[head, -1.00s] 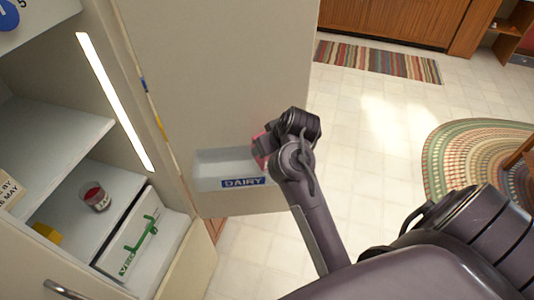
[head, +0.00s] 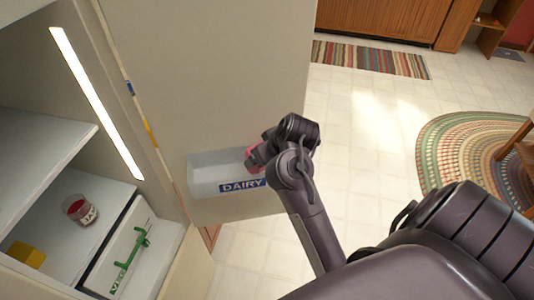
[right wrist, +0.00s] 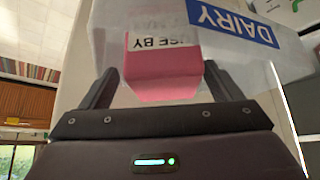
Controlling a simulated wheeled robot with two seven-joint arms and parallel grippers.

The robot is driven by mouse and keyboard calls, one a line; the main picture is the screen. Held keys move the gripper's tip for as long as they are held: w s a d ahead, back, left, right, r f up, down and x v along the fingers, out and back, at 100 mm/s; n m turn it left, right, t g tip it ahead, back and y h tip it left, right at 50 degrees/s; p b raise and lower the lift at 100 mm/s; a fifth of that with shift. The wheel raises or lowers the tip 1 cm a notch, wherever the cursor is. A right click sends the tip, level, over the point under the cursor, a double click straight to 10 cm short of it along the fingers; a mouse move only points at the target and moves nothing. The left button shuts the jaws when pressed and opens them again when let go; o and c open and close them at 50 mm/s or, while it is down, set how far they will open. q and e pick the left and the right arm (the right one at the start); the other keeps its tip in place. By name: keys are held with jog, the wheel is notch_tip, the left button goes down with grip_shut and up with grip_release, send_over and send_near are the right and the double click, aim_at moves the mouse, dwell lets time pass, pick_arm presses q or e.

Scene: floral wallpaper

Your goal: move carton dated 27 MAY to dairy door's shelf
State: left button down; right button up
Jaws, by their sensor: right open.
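A pink carton (head: 252,150) is at the right end of the clear dairy door shelf (head: 213,178), partly hidden by my right gripper (head: 261,157). In the right wrist view the pink carton (right wrist: 163,75) shows behind the clear shelf wall, with a white label reading "USE BY" upside down. Its date is not readable. My right gripper (right wrist: 160,82) is open, one finger on each side of the carton's lower part in that picture, with gaps visible beside it. The shelf's blue DAIRY label (right wrist: 235,22) is close above. My left gripper is out of view.
The open fridge on the left holds a glass jar (head: 81,210) with red contents, a yellow block (head: 27,254) and a drawer with a green handle (head: 131,259). The open fridge door (head: 215,80) stands beside my right arm. Open floor (head: 350,130) lies to the right.

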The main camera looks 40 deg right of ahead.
pick_arm(q)
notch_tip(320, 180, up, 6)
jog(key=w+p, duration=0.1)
jog(key=p, duration=0.4)
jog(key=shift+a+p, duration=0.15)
jog(key=shift+p, duration=0.2)
pick_arm(e)
jog(key=v, duration=1.1)
jog(key=shift+s+r, duration=0.2)
jog(key=shift+r, duration=0.15)
